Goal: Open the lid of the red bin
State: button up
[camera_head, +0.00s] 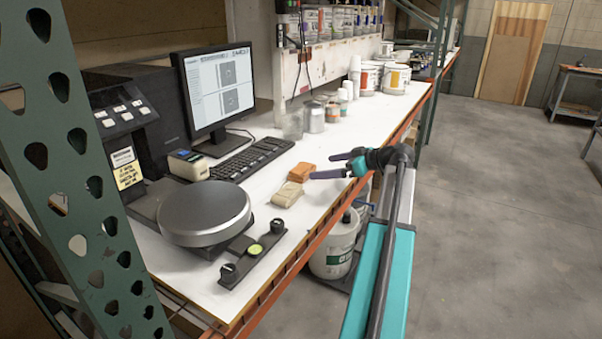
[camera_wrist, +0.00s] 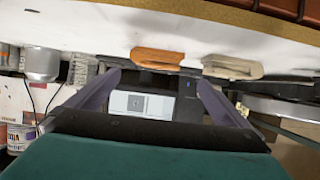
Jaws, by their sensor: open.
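No red bin and no lid of one shows clearly in either view. My gripper (camera_head: 331,165) is open, at the front edge of the white counter, with its fingers pointing left over the counter. In the wrist view my gripper (camera_wrist: 159,80) has its two fingers spread wide with nothing between them. An orange folded cloth or pad (camera_head: 301,172) lies on the counter just left of the fingertips. It also shows in the wrist view (camera_wrist: 157,59), beyond the fingers. A beige one (camera_head: 287,194) lies beside it, seen too in the wrist view (camera_wrist: 232,67).
The white counter (camera_head: 205,285) holds a monitor (camera_head: 222,88), a keyboard (camera_head: 250,158), a round grey plate (camera_head: 205,212) and several cans (camera_head: 314,117). A white jug (camera_head: 334,248) stands below the counter. Open grey floor (camera_head: 500,200) lies to the right.

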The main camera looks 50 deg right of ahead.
aim_at(306, 169)
jog(key=shift+p+x, duration=0.3)
jog(key=shift+x, duration=2.7)
jog(key=shift+p+x, duration=0.7)
jog(key=shift+x, duration=1.9)
jog(key=shift+d+f, duration=0.1)
jog(key=shift+f, duration=0.05)
jog(key=c, duration=1.2)
jog(key=shift+r+b, duration=0.7)
jog(key=shift+r, duration=4.35)
